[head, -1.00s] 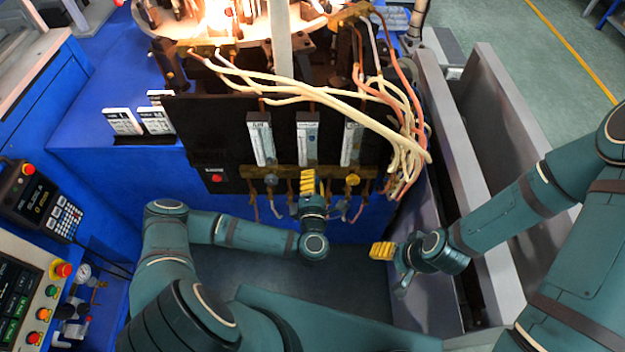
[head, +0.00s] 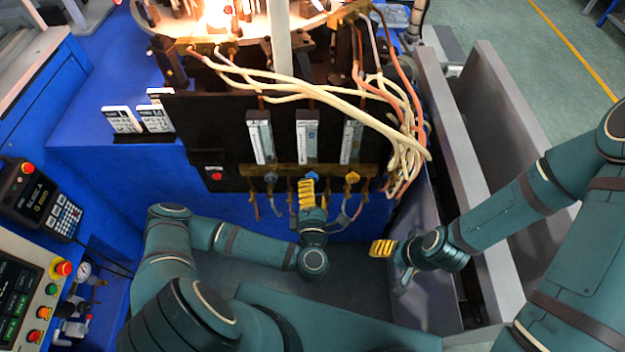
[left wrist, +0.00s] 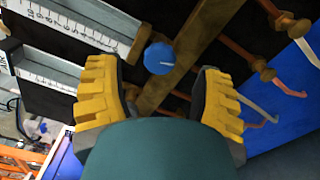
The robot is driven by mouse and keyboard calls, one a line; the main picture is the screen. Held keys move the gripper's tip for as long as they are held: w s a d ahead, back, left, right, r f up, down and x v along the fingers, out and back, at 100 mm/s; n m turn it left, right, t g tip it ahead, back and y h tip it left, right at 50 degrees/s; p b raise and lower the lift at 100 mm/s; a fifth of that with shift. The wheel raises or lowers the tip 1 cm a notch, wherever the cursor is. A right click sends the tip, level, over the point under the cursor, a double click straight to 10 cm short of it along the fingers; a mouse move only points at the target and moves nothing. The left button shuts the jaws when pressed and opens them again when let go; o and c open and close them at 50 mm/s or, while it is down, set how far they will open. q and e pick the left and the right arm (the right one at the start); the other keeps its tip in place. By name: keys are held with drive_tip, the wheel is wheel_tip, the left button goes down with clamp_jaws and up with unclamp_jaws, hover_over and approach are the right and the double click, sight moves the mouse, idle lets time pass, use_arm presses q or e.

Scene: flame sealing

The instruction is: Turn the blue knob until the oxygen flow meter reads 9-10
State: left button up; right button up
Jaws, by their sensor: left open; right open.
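The blue knob (left wrist: 159,58) sits on the brass bar in the left wrist view, just ahead of my left gripper (left wrist: 158,95) and between the lines of its yellow fingers. The fingers are open and apart from the knob. In the head view the blue knob (head: 312,175) shows just above the yellow fingers of my left gripper (head: 307,193). Three flow meters stand above the bar; the middle flow meter (head: 307,136) is over the blue knob. Its reading is too small to tell. My right gripper (head: 383,248) is open and empty, lower right, away from the panel.
A grey knob (head: 271,178) and a yellow knob (head: 352,177) flank the blue one on the brass bar (head: 330,170). Cream hoses (head: 375,118) hang at the panel's right. Copper pipes (left wrist: 283,86) run beside the bar.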

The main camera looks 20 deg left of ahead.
use_arm(q)
drive_tip(key=v, duration=0.3)
drive_tip(key=shift+s, duration=0.1)
idle(0.4)
drive_tip(key=s+d+f+m+g+h, duration=0.2)
drive_tip(key=d+f+m+g+h, duration=0.35)
drive_tip(key=d+m+h, duration=0.6)
drive_tip(key=s+a+r+m+g+y, duration=0.2)
drive_tip(key=s+a+m+g, duration=0.4)
drive_tip(key=a+m+g, duration=0.3)
drive_tip(key=r+m+g, duration=0.1)
drive_tip(key=m, duration=0.2)
drive_tip(key=shift+a+y, duration=0.15)
drive_tip(key=shift+y, duration=0.2)
drive_tip(key=shift+f, duration=0.1)
